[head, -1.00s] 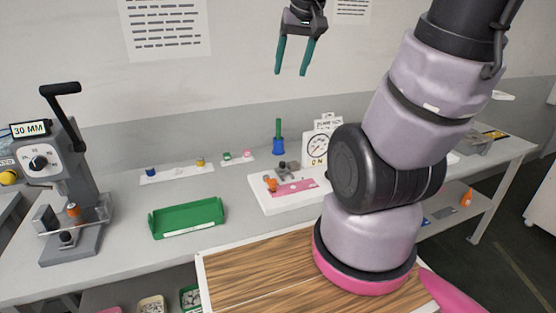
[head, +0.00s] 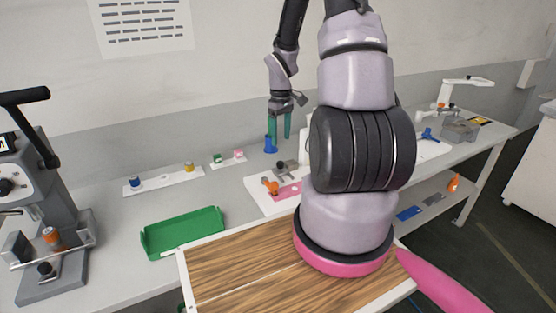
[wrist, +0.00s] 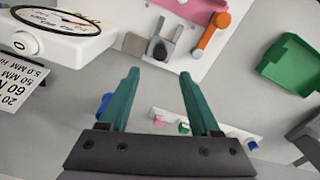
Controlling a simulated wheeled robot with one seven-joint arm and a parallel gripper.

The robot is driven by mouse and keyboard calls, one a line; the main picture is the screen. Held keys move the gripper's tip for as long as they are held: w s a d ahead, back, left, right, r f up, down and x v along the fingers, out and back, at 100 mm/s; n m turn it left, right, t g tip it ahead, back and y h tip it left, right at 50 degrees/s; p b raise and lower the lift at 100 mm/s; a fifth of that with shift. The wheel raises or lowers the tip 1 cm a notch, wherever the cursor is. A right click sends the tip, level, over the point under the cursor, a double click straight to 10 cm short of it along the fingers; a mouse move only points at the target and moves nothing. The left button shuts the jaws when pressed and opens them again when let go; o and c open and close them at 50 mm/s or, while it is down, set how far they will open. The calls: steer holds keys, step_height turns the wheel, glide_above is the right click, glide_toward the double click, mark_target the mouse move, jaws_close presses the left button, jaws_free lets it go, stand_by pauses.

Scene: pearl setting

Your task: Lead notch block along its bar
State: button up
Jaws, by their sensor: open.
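My gripper (head: 279,133) is open and empty, pointing down above the back of the bench. In the wrist view its two teal fingers (wrist: 160,74) stand apart with nothing between them. A white board (head: 258,201) below it carries a pink plate (head: 290,191), an orange lever-like part (head: 270,186) and a grey part. In the wrist view the grey part (wrist: 163,38) has a notch between two prongs, beside the orange part (wrist: 210,33). It may be the notch block, but I cannot tell. I cannot make out its bar. My arm hides the board's right side.
A blue holder (head: 270,145) stands close to the gripper. A dial gauge (wrist: 70,25) shows in the wrist view. Small green (head: 217,159) and pink (head: 238,154) pieces sit behind a green tray (head: 182,232). A lever press (head: 45,225) stands left.

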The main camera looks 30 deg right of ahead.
mark_target(281, 162)
step_height(281, 162, down, 10)
steer(key=shift+f, duration=0.1)
stand_by(0.4)
jaws_close()
stand_by(1.3)
